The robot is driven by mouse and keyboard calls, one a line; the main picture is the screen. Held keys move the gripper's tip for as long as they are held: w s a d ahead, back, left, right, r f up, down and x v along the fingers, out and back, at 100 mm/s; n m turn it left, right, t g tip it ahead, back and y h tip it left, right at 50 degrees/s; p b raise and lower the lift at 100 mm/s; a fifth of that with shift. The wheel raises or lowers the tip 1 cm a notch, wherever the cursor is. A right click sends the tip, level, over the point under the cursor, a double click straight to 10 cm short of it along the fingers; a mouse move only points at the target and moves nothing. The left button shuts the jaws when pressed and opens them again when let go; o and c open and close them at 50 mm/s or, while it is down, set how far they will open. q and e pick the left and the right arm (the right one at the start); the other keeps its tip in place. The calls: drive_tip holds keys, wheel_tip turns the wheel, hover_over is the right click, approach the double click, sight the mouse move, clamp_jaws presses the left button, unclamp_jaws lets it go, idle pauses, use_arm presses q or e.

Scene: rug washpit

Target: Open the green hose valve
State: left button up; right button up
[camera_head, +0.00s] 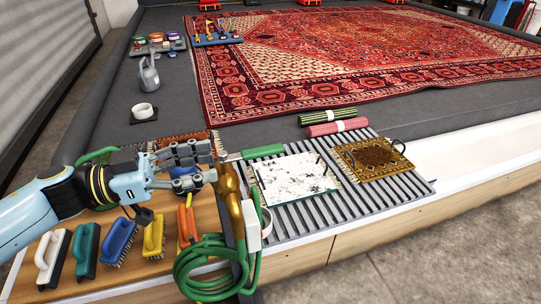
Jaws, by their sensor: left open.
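The green valve lever (263,152) sticks out to the right from the top of a brass tap (229,186) on a dark post. The lever lies roughly level. A coiled green hose (208,268) hangs below the tap. My left gripper (211,163) comes in from the left with its jaws apart and nothing visible between them. Its fingertips are just left of the tap's upper part; I cannot tell whether they touch it. The lever is on the tap's far side from the gripper. My right gripper is not in view.
Several brushes (119,241) stand on the wooden bench below my left arm. A slatted grate (315,208) right of the tap carries a white mat (292,178) and a small brown rug (372,158). Rolled rugs (336,127) lie behind. A large red rug (365,50) covers the pit floor.

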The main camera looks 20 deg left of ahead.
sight(241, 157)
use_arm(q)
drive_tip(key=x, duration=0.3)
drive_tip(key=shift+w+d, duration=0.15)
drive_tip(key=shift+d, duration=0.05)
drive_tip(key=x, duration=0.6)
drive_tip(key=shift+w+d+b, duration=0.15)
drive_tip(key=shift+b, duration=0.25)
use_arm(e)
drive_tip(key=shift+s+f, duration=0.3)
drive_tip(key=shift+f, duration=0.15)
use_arm(q)
clamp_jaws()
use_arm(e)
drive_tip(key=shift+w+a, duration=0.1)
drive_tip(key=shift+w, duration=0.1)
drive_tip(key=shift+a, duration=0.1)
